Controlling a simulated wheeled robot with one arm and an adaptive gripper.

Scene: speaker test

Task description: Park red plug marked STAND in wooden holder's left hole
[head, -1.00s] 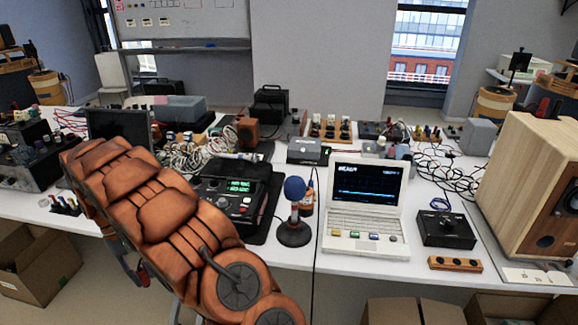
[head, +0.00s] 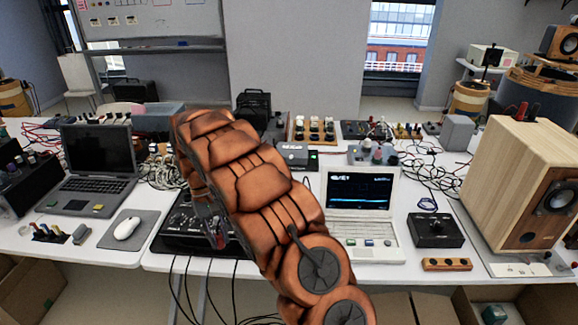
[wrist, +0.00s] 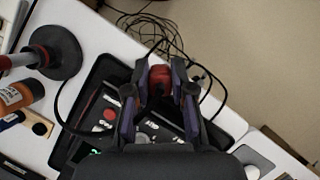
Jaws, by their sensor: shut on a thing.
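My gripper (wrist: 160,100) is shut on a red plug (wrist: 160,76) in the wrist view, above the black mixer-like device. No STAND marking can be read on the plug. In the head view my gripper (head: 218,238) is mostly hidden behind my orange arm, low over the same device. The wooden holder (head: 447,264) is a small block with dark holes in its top. It lies near the table's front edge at the right, well to the right of my gripper. The holder is not recognisable in the wrist view.
The black device (head: 178,235) lies below my gripper, with cables hanging off the table front. A white laptop (head: 358,232), a black box (head: 435,230) and a large wooden speaker (head: 515,170) stand to the right. A microphone stand (wrist: 55,50) shows in the wrist view.

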